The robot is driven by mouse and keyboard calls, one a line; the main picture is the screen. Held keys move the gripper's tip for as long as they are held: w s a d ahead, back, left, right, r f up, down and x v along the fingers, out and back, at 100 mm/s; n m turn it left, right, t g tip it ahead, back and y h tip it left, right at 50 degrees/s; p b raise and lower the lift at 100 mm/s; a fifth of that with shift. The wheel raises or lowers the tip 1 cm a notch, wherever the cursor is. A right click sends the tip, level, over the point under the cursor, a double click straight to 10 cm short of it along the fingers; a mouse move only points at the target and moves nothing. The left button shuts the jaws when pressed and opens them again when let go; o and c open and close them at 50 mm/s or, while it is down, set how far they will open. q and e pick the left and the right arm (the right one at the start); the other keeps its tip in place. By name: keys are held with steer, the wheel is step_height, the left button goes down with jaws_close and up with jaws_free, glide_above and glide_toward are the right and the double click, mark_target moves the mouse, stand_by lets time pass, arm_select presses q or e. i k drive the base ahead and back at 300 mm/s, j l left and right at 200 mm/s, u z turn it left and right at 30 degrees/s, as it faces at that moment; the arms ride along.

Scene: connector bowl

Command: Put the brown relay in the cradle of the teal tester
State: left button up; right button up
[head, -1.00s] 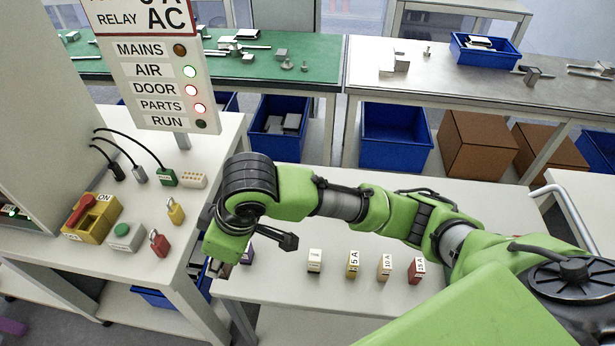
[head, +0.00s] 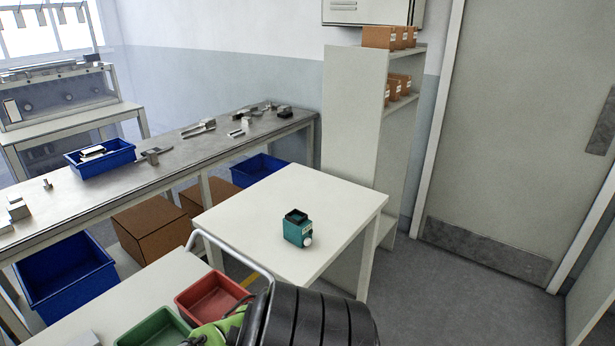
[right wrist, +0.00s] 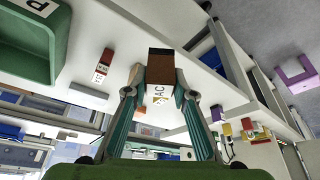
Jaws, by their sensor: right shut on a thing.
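The teal tester (head: 298,232) stands upright on a small white table in the head view. Its dark cradle (head: 296,216) opens at the top and looks empty, and a pale round knob is on its side. In the right wrist view my right gripper (right wrist: 160,84) is shut on the brown relay (right wrist: 161,66), which has a pale face marked AC. The head view shows only part of my right arm at the bottom edge, so the gripper's distance from the tester cannot be told. My left gripper is in neither view.
A red bin (head: 211,296) and a green bin (head: 155,330) sit on the nearer bench beside a metal rail (head: 232,247). The small white table (head: 340,205) is bare around the tester. A shelf unit (head: 350,120) stands behind it. A red relay (right wrist: 104,64) shows in the wrist view.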

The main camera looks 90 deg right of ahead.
mark_target(297, 228)
steer(key=k+l, duration=0.15)
steer(key=l, duration=0.2)
steer(key=k+l+z, duration=0.1)
steer(key=l, duration=0.2)
steer(key=k+l, duration=0.15)
steer(key=l, duration=0.2)
steer(key=k+l, duration=0.15)
steer(key=l, duration=0.2)
steer(key=k+l+z, duration=0.1)
steer(key=l, duration=0.2)
steer(key=k+l, duration=0.15)
steer(key=l, duration=0.2)
